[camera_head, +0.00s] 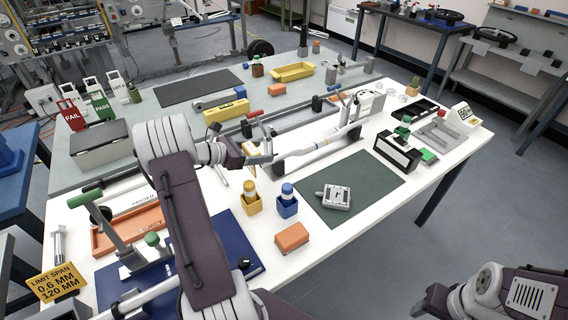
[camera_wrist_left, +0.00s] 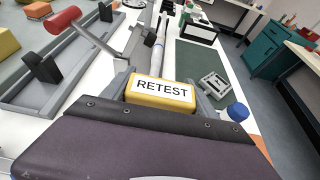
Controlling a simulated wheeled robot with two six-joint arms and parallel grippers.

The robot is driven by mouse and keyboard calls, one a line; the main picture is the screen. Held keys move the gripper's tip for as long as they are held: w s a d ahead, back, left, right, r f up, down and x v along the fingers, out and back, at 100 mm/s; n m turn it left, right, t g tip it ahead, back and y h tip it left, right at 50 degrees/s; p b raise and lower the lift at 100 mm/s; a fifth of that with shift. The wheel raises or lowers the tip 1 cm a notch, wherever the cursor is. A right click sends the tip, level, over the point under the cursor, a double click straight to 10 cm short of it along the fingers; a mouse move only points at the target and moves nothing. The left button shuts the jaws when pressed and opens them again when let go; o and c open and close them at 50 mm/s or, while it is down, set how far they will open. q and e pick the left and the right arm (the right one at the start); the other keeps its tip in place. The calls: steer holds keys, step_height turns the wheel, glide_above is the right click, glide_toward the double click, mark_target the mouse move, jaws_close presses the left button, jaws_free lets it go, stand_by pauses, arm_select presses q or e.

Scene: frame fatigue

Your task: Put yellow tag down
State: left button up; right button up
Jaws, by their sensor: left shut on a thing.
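The yellow tag (camera_wrist_left: 160,92) has a white label reading RETEST. It sits between the fingers of my left gripper (camera_wrist_left: 160,88), which is shut on it. In the head view, my left gripper (camera_head: 262,156) is over the white table (camera_head: 370,218), beside a long white tube (camera_head: 318,148) on a grey fixture. The tag is mostly hidden by the gripper there. My right arm shows at the lower right, off the table; the state of its gripper cannot be made out.
A green mat (camera_head: 375,185) holds a grey device (camera_head: 334,197). Red FAIL and green PASS tags (camera_head: 71,116) (camera_head: 101,106) stand at the back left.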

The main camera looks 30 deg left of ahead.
mark_target(261, 167)
arm_select(q)
step_height(261, 167, down, 7)
steer(key=shift+f+b, duration=0.15)
steer(key=shift+b, duration=0.2)
steer(key=shift+a, duration=0.1)
steer(key=shift+f, duration=0.2)
steer(key=o, duration=1.3)
